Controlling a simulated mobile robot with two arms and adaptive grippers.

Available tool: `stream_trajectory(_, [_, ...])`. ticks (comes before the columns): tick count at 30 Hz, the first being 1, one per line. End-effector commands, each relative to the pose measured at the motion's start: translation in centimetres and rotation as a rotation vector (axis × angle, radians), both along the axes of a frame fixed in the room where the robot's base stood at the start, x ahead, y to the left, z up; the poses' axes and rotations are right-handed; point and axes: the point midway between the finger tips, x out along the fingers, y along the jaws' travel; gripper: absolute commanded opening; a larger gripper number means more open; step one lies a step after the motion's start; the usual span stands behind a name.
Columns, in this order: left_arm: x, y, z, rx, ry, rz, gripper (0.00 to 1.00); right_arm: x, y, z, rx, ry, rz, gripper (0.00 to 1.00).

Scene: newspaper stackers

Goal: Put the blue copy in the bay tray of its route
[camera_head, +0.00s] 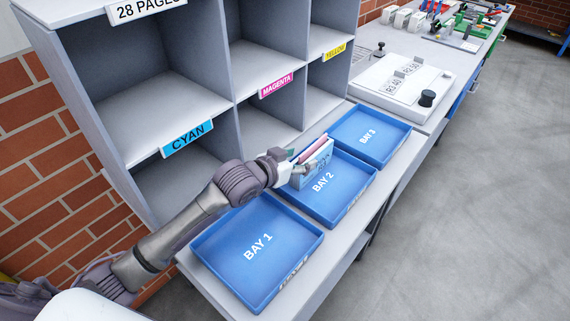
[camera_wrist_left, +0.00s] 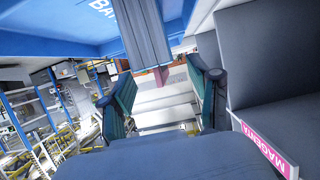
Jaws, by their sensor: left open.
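A light blue copy (camera_head: 315,172) stands upright at the left part of the BAY 2 tray (camera_head: 340,208), with a pink and white edge at its top. I cannot tell whether it rests on the tray floor. My left gripper (camera_head: 297,164) is right beside it at the shelf side, partly hiding it. In the left wrist view my left gripper (camera_wrist_left: 163,95) has its two teal-padded fingers wide apart. A grey upright slab (camera_wrist_left: 147,35) shows beyond them, against blue tray surface; I cannot tell what it is. My right gripper is not in view.
The blue BAY 1 tray (camera_head: 258,290) looks empty, as does the BAY 3 tray (camera_head: 345,133). Grey pigeonholes labelled CYAN (camera_head: 187,138), MAGENTA (camera_head: 276,85) and YELLOW (camera_head: 334,52) stand behind. A white board with a black knob (camera_head: 427,98) lies beyond BAY 3.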

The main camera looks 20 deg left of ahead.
Motion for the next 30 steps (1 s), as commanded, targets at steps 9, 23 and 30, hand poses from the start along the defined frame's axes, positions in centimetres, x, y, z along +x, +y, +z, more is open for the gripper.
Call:
stream_trajectory(9, [-5.1, 2.1, 2.1, 0.000, 0.001, 0.000, 0.62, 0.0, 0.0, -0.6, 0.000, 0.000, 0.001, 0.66])
stream_trajectory(23, [-6.0, 2.4, 2.7, 0.000, 0.000, -0.001, 0.62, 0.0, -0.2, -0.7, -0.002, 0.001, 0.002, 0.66])
stream_trajectory(30, [-6.0, 2.4, 3.0, 0.000, 0.000, -0.001, 0.62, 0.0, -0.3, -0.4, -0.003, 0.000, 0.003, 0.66])
